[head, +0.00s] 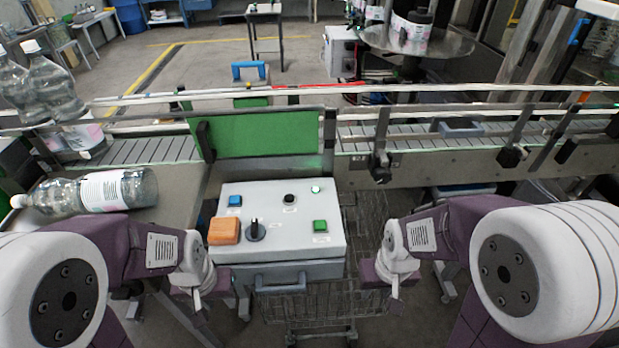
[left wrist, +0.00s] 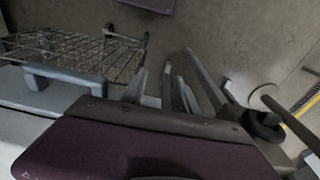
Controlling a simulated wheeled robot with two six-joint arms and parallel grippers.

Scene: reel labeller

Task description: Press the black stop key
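A light grey control box (head: 281,253) stands in front of the conveyor. A small round black key (head: 290,198) sits near the middle of its sloped top, with an unreadable label below it. My left gripper (head: 198,302) hangs low at the box's front left, apart from the black key; in the left wrist view its fingers (left wrist: 153,86) point past the box's edge. My right gripper (head: 395,288) hangs at the right of the box over a wire cart, apart from the key. Neither visibly holds anything, and their finger gaps are unclear.
The box top also bears a blue key (head: 235,201), an orange block (head: 224,231), a black knob (head: 255,231), a green key (head: 320,226) and a lit lamp (head: 315,189). A bottle (head: 95,191) lies at left. A wire cart (head: 335,305) is below.

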